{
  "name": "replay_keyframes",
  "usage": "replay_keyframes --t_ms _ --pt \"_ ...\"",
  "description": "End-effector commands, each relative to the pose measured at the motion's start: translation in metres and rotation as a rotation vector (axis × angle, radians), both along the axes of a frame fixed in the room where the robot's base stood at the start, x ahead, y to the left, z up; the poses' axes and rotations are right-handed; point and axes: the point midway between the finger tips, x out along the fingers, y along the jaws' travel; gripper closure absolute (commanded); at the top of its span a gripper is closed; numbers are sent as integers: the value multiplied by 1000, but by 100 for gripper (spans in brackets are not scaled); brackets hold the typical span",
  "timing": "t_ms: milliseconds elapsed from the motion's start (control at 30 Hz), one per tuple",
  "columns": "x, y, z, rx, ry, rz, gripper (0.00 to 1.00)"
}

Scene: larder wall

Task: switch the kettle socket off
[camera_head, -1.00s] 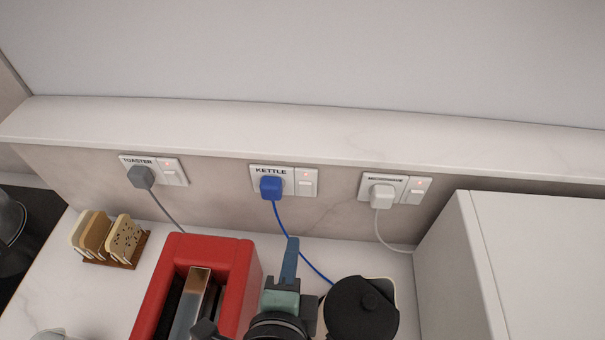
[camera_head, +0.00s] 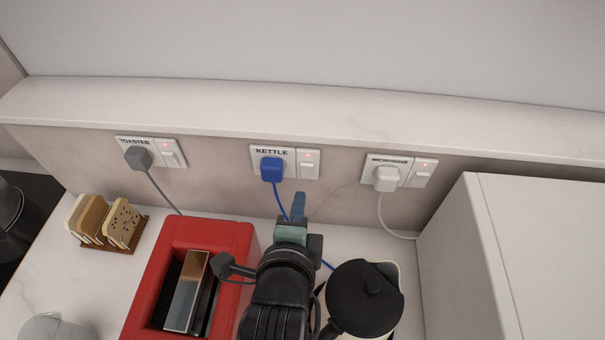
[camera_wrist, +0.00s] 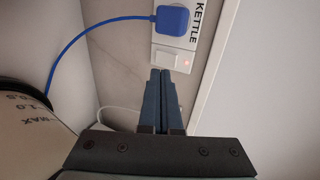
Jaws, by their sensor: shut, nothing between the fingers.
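The kettle socket (camera_head: 285,152) is a white plate on the wall, labelled KETTLE, with a blue plug (camera_head: 271,169) in its left part. Its switch (camera_head: 308,164) is on the right part, with a small red light lit above it. In the wrist view the switch (camera_wrist: 172,60) is just beyond my fingertips, its light glowing. My gripper (camera_head: 299,200) is shut and empty, blue fingers together, below the switch in the head view. It appears apart from the switch; the exact gap is hard to tell. In the wrist view my fingers (camera_wrist: 162,75) point towards the plate.
A red toaster (camera_head: 243,235) stands left of my arm, a black-lidded kettle (camera_head: 365,298) right. A toast rack (camera_head: 108,247) and a white cabinet (camera_head: 540,250) are further out.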

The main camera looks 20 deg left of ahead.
Motion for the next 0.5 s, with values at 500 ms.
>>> replay_keyframes --t_ms 500 --pt "59 12 -5 0 0 1 100"
